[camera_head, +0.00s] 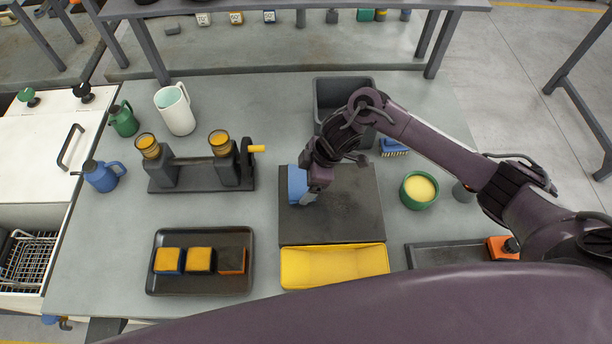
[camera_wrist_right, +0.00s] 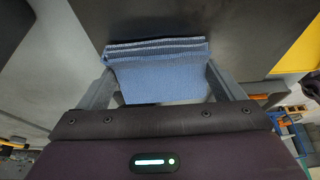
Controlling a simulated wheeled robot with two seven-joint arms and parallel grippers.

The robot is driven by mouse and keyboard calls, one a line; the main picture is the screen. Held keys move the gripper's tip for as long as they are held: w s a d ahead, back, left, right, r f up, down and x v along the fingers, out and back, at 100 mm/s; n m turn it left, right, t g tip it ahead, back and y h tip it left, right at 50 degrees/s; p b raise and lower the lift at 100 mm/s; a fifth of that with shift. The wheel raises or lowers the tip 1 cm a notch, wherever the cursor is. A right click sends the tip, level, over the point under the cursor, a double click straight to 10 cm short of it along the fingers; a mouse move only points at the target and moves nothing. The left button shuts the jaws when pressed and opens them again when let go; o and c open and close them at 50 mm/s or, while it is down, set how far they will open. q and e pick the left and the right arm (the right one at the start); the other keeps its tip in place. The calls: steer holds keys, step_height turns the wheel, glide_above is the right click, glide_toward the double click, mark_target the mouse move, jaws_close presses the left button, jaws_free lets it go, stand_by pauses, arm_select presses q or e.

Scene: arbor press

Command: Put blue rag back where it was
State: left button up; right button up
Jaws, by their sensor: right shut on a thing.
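The blue rag (camera_head: 297,184) is at the left edge of the dark square plate (camera_head: 345,212) on the table. It also shows in the right wrist view (camera_wrist_right: 160,70) as a folded, ribbed cloth between the two fingers. My right gripper (camera_head: 306,193) is shut on the rag; in the right wrist view the gripper (camera_wrist_right: 165,85) has a finger at each side of it. The cloth is over the plate's left part; I cannot tell whether it touches the surface. My left gripper is not in view.
A yellow tray (camera_head: 334,267) lies in front of the plate. A dark tray (camera_head: 200,288) with orange-topped blocks stands front left. A dark fixture (camera_head: 203,183) with yellow cups is left of the plate. A grey bin (camera_head: 343,83) is behind, a green bowl (camera_head: 419,205) right.

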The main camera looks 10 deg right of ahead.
steer(key=o, duration=0.5)
steer(key=shift+f, duration=0.15)
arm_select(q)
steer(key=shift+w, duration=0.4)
arm_select(e)
steer(key=shift+o, duration=1.1)
steer(key=shift+d+r, duration=0.1)
steer(key=shift+r, duration=0.35)
arm_select(q)
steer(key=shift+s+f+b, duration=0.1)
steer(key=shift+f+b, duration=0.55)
steer(key=shift+b, duration=0.05)
arm_select(e)
steer(key=v, duration=1.1)
steer(key=shift+r, duration=0.25)
steer(key=shift+s, duration=0.1)
